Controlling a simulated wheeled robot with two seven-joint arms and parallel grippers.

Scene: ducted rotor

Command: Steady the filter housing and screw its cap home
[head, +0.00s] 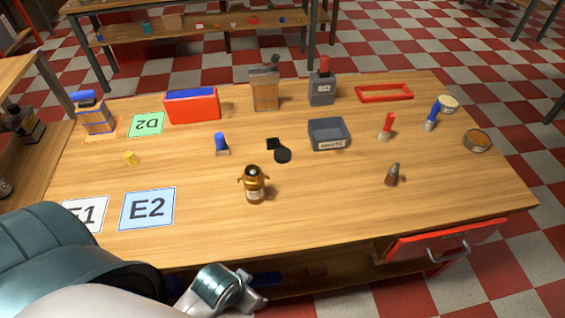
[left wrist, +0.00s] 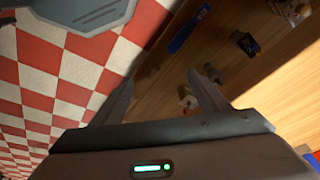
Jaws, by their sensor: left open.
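A small amber-brown bottle-shaped body with a dark round top and side lugs (head: 254,187) stands upright at the front middle of the table. It looks most like the filter housing, but I cannot be sure. I cannot tell whether its dark top is the cap or how it is seated. My left gripper (left wrist: 163,98) is open, with nothing seen between its fingers in the left wrist view. In the head view my left wrist is low in front of the table's near edge, apart from the brown body. My right gripper is in neither view.
The wooden table (head: 330,195) has free room around the brown body. A black round-ended item (head: 282,155), grey bin (head: 329,134), red-handled tool (head: 387,127) and small dark cone-topped item (head: 393,175) lie around. A red drawer (head: 445,243) is at the front right.

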